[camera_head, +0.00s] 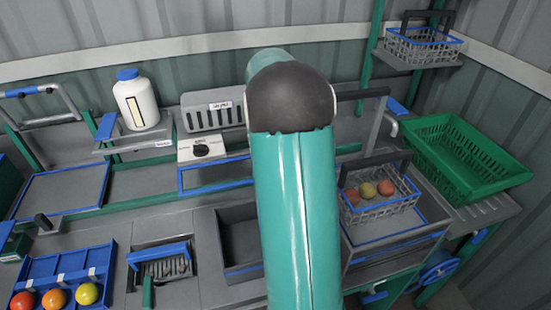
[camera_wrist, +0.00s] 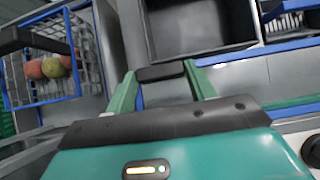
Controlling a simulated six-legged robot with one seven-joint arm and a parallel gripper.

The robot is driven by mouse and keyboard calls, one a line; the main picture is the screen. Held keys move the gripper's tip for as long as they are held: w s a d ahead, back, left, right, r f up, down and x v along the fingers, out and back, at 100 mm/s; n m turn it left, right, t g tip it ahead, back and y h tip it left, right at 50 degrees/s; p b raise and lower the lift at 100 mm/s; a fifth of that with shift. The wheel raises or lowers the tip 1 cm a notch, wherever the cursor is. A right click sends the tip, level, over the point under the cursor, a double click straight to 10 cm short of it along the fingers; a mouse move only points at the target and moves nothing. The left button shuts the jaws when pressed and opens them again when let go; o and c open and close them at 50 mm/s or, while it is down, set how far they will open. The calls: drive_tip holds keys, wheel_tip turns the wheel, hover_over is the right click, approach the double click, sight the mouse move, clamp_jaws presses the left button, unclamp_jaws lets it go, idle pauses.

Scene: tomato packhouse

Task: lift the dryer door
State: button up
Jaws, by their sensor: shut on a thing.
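In the wrist view my gripper (camera_wrist: 160,73) has its two green fingers shut on a short dark bar (camera_wrist: 158,74), which looks like the door's handle. A grey panel with a blue edge (camera_wrist: 235,60) lies right by the bar and looks like the dryer door. I cannot tell how far it is raised. In the head view my own teal arm covers the gripper, the bar and most of that area. A blue-edged frame (camera_head: 215,190) below a white knob box (camera_head: 201,149) shows left of the arm.
A wire basket (camera_head: 407,196) with several tomatoes stands right of my arm, with a green crate (camera_head: 490,183) beyond it. A dark open bin (camera_head: 232,216) is at the arm's left. A white bottle (camera_head: 146,108) and blue sorting tray (camera_head: 55,267) are farther left.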

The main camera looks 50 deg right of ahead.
drive_tip(key=shift+w+d+r+g+y, duration=0.15)
drive_tip(key=shift+r+g+y, duration=0.2)
drive_tip(key=shift+g, duration=0.15)
idle(0.3)
drive_tip(key=o, duration=1.4)
